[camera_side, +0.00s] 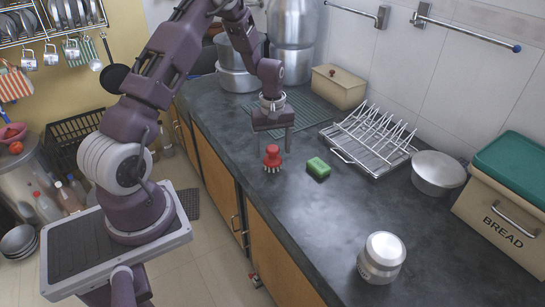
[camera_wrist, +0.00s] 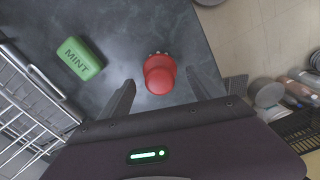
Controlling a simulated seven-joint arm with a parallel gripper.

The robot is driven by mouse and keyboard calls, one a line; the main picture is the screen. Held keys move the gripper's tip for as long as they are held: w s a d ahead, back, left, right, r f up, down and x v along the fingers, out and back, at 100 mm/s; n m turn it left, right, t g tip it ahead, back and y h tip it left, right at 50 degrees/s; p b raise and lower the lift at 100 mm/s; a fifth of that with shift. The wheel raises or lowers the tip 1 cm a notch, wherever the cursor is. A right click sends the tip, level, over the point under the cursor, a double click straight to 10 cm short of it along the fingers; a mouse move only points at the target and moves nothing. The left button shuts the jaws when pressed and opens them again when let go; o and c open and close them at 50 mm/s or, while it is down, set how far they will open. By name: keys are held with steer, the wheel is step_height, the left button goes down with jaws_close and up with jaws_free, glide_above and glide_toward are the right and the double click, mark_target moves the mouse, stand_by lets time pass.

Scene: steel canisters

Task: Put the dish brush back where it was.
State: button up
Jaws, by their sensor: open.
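The dish brush (camera_side: 272,157) is red and round with pale bristles at its base. It stands upright on the dark counter near the front edge. It also shows from above in the wrist view (camera_wrist: 159,75), between and slightly beyond the fingertips. My gripper (camera_side: 273,145) is open and empty, pointing down just above and behind the brush in the side view. I see no contact between the fingers and the brush.
A wire dish rack (camera_side: 370,138) stands right of the brush, with a metal bowl (camera_side: 438,172) beyond it. A ridged mat (camera_side: 305,110) and a beige box (camera_side: 338,87) are behind. A steel canister (camera_side: 381,258) stands in front; the bread bin (camera_side: 508,200) is far right. The middle counter is clear.

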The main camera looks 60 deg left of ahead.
mark_target(273, 148)
steer(key=r, duration=0.8)
steer(key=shift+d+r, duration=0.2)
steer(key=shift+r, duration=0.15)
steer(key=s+d+r+m+t, duration=0.1)
steer(key=s+d+r+m, duration=0.15)
steer(key=d+r, duration=0.35)
steer(key=s+d+r+m+t, duration=0.1)
steer(key=s+d+r+m, duration=0.2)
steer(key=r, duration=0.5)
steer(key=s+d+r+m+t, duration=0.1)
steer(key=s+d+m, duration=0.3)
steer(key=s, duration=0.5)
steer(key=s+d+r+m+t, duration=0.2)
steer(key=s+d+r+m, duration=0.2)
steer(key=s+d, duration=0.3)
steer(key=shift+s+r+m+t, duration=0.25)
steer(key=shift+s+m, duration=0.2)
steer(key=shift+s, duration=0.65)
